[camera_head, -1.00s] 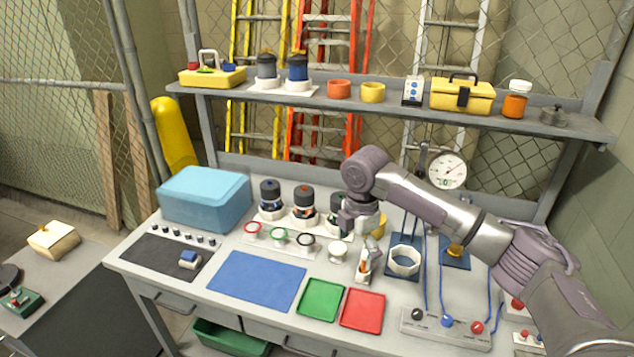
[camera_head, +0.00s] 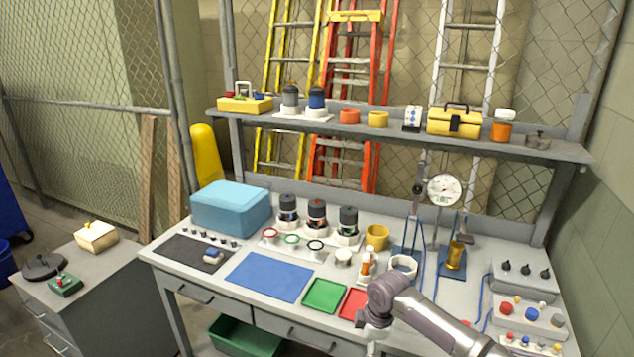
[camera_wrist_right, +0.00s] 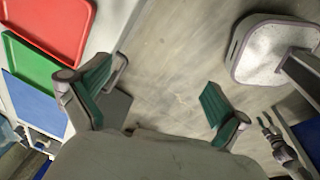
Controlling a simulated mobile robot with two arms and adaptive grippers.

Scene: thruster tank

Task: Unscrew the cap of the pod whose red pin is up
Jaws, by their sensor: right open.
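Three dark-capped pods stand in a row at the back of the bench: the left pod (camera_head: 288,210), the middle pod (camera_head: 316,215) and the right pod (camera_head: 347,222). Their caps are on. The middle one shows reddish marks, but the pins are too small to tell which is up. My right gripper is open and empty in the right wrist view (camera_wrist_right: 160,98), over the floor in front of the bench, well away from the pods. What looks like my left gripper (camera_wrist_right: 268,130) is small at the lower right there; its jaw state is unclear.
Red, green and black rings lie before the pods. A blue mat (camera_head: 268,277), green tray (camera_head: 324,295) and red tray (camera_head: 353,303) lie along the front. A yellow cup (camera_head: 377,237), an orange-topped bottle (camera_head: 367,264) and a blue cooler (camera_head: 231,208) stand nearby.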

